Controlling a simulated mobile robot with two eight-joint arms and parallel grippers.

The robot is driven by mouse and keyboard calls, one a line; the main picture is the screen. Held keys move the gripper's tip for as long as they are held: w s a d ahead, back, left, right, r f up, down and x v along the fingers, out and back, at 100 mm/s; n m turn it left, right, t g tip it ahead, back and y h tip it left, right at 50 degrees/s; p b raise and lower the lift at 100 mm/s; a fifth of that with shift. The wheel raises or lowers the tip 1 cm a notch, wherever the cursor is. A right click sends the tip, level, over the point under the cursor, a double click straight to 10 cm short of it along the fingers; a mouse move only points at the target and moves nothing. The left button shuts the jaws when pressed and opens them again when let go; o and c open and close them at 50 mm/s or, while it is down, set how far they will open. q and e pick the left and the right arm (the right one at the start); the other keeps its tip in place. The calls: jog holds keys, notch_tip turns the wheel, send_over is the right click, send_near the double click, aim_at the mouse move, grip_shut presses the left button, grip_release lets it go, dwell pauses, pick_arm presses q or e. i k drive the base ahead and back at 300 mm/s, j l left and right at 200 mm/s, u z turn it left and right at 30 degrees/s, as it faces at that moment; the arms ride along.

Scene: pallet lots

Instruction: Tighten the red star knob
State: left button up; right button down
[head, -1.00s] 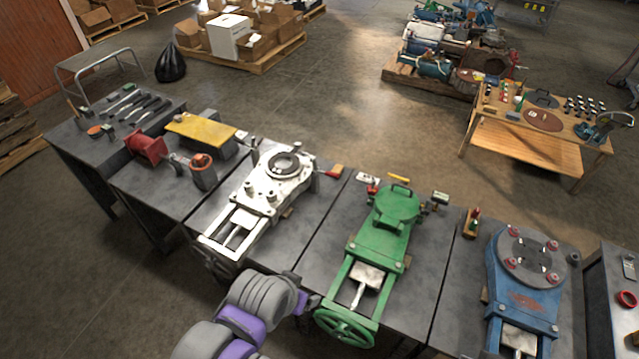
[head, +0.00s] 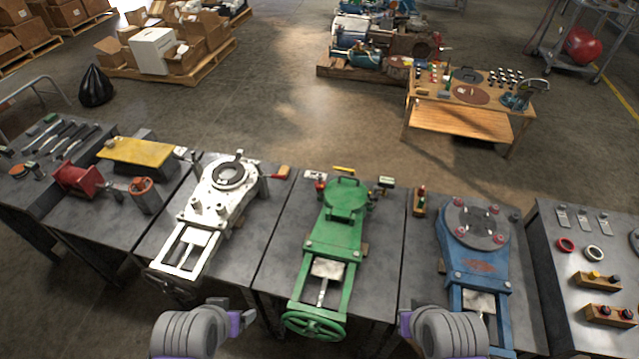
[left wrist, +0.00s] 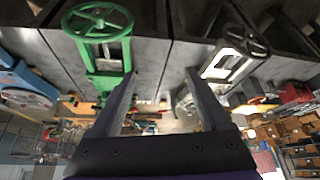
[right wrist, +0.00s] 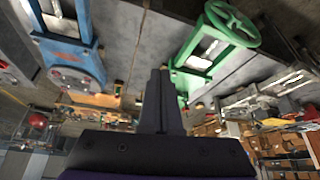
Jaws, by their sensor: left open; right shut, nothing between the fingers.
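Several small red knobs sit around the round grey plate (head: 476,224) on the blue machine (head: 475,262). Another small red part (head: 320,186) stands beside the green machine (head: 332,240). I cannot tell which of these is the red star knob; their shapes are too small to read. My left gripper (left wrist: 162,80) is open and empty, pointing between the green machine and the white machine (head: 212,205). My right gripper (right wrist: 160,72) is shut and empty, pointing between the blue and green machines. In the head view both grippers are mostly hidden behind my arms at the bottom edge.
A green handwheel (head: 314,326) juts out over the front table edge. A red vise-like part (head: 77,180) and a yellow plate (head: 135,152) lie at left. The right table (head: 560,290) holds rings and wooden blocks. Open floor (head: 290,110) lies behind the tables.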

aim_at(321, 188)
jog(key=l+u, duration=0.15)
jog(key=u, duration=0.25)
jog(key=l+u, duration=0.15)
jog(key=u, duration=0.25)
jog(key=l+u, duration=0.1)
jog(key=u, duration=0.3)
jog(key=k+l+u, duration=0.1)
jog(key=u, duration=0.3)
